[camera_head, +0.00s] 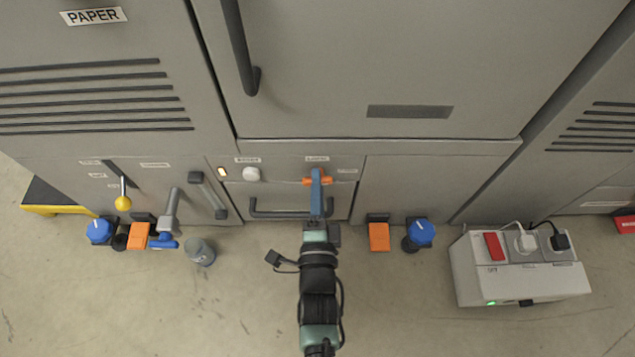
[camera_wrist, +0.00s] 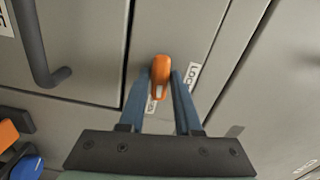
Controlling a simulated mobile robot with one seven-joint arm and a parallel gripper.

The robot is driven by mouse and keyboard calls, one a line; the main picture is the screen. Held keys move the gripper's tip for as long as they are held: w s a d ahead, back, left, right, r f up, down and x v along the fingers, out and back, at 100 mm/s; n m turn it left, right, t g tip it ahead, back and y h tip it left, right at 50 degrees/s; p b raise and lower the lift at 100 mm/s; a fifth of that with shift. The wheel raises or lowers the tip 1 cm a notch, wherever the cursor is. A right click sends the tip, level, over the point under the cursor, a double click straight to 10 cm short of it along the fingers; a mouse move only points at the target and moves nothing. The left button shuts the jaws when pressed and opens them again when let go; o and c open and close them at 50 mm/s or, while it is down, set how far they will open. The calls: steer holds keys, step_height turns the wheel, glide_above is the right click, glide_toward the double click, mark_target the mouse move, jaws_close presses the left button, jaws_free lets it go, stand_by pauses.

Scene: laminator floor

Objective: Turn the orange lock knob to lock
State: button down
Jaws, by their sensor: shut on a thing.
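The orange lock knob (camera_head: 327,181) is on the grey front panel of the machine, below a small label. In the wrist view the knob (camera_wrist: 160,75) is a rounded orange bar with a pale mark near its lower end. My gripper (camera_head: 316,182) reaches up to it from below. Its two blue fingers (camera_wrist: 161,82) stand on either side of the knob and are shut on it. A LOCK label (camera_wrist: 192,75) is just right of the right finger, and another label (camera_wrist: 152,105), partly hidden, is below the knob.
A white knob (camera_head: 251,174) and a lit amber switch (camera_head: 222,172) are left of the orange knob. A dark bar handle (camera_head: 270,214) runs just below. Orange pedals (camera_head: 379,237) and blue knobs (camera_head: 421,232) stand low on both sides. A power box (camera_head: 520,275) sits on the floor at right.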

steer(key=shift+n+p, duration=1.65)
steer(key=shift+n, duration=6.45)
steer(key=c, duration=0.6)
jaws_free()
steer(key=s+p, duration=0.4)
steer(key=s, duration=0.9)
steer(key=shift+p, duration=0.4)
